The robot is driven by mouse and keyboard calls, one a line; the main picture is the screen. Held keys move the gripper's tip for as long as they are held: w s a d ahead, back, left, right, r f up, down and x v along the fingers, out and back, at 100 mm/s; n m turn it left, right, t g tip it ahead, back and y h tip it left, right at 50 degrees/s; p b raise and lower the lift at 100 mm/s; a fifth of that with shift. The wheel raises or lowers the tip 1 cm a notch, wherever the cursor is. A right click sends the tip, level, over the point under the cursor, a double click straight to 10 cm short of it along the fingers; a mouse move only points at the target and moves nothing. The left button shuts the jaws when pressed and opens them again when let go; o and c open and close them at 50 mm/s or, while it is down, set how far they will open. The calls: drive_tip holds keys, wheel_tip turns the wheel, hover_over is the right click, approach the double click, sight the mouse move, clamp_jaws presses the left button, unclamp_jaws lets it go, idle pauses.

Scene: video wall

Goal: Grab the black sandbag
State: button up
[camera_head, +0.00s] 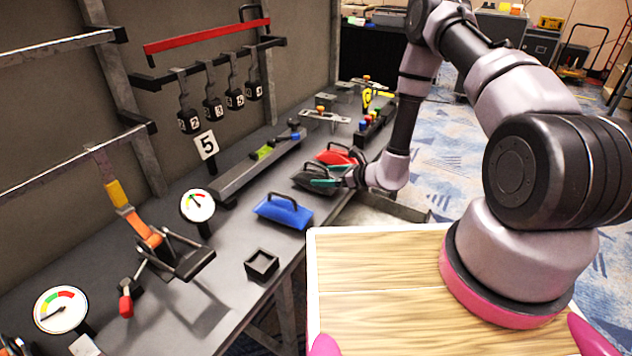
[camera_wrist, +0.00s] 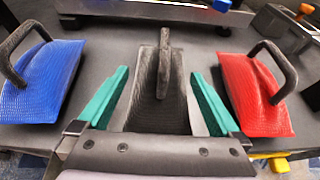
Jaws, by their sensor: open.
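The black sandbag (camera_wrist: 158,88) lies flat on the grey bench, between the blue and red sandbags, with its dark handle loop (camera_wrist: 164,62) standing up. In the head view the black sandbag (camera_head: 312,180) is partly covered by my gripper (camera_head: 335,182). In the wrist view my gripper (camera_wrist: 157,95) is open, with one green finger on each side of the black sandbag. The handle rises between the fingers, farther forward than their bases. I cannot tell whether the fingers touch the bag.
The blue sandbag (camera_wrist: 42,80) lies left of the black one and the red sandbag (camera_wrist: 257,92) lies right, both close to my fingers. A long grey rail (camera_head: 250,165) runs behind them. A small black open box (camera_head: 262,265) stands nearer on the bench.

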sight(315, 174)
drive_tip(key=x, duration=0.4)
drive_tip(key=shift+w+a+f, duration=0.15)
drive_tip(key=shift+w, duration=0.05)
clamp_jaws()
drive_tip(key=shift+w, duration=0.1)
